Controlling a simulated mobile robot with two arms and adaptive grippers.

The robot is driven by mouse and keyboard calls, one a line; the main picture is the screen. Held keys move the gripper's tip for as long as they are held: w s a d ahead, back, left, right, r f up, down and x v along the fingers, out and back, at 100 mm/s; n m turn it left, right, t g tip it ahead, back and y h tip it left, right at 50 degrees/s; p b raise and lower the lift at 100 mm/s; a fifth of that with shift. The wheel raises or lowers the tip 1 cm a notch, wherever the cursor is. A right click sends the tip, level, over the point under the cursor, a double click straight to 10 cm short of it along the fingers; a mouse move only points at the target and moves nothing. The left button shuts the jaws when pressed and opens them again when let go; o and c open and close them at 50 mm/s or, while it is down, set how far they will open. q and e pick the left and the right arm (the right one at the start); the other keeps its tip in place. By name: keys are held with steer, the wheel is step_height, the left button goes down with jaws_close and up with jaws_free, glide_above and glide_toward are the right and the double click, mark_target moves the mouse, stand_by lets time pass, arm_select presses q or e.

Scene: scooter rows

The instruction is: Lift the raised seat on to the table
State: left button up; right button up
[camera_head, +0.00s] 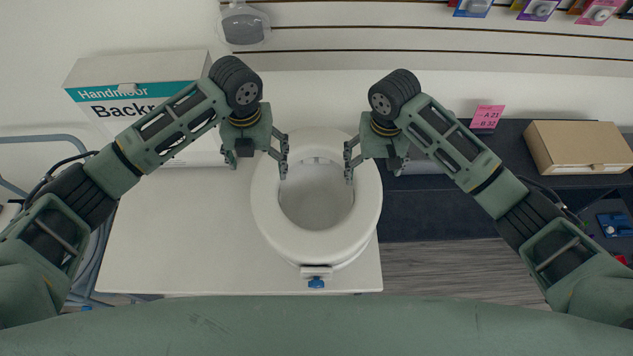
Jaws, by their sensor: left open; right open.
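The raised seat (270,215) is a white ring with a large oval opening. It appears over the white table (170,245), near the table's right edge, with a blue knob (316,283) at its front. My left gripper (283,163) is open at the upper left part of the ring. My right gripper (350,163) is open at the upper right part of the ring. The fingers of both overlap the rim in this view. I cannot tell whether they touch it, or whether the seat rests on the table.
A white and teal box (135,75) stands at the back left of the table. A tan box (575,147) lies on a dark shelf at the right. A metal frame (40,140) is at the left. The table's front left is clear.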

arm_select(q)
steer(key=b, duration=0.4)
glide_above(264, 186)
step_height(264, 186, down, 4)
steer(key=shift+s+f, duration=0.15)
steer(key=shift+f, duration=0.1)
arm_select(e)
step_height(264, 186, down, 5)
steer(key=shift+s+r, duration=0.15)
steer(key=shift+r, duration=0.05)
arm_select(q)
steer(key=shift+f+b, duration=0.7)
steer(key=shift+f, duration=0.05)
arm_select(e)
steer(key=shift+f, duration=0.7)
arm_select(q)
steer(key=shift+w, duration=0.3)
arm_select(e)
steer(key=shift+w, duration=0.3)
arm_select(q)
steer(key=shift+s+r, duration=0.1)
steer(key=shift+s, duration=0.05)
arm_select(e)
steer(key=shift+s, duration=0.15)
arm_select(q)
steer(key=shift+f, duration=3.95)
arm_select(e)
steer(key=shift+f, duration=3.9)
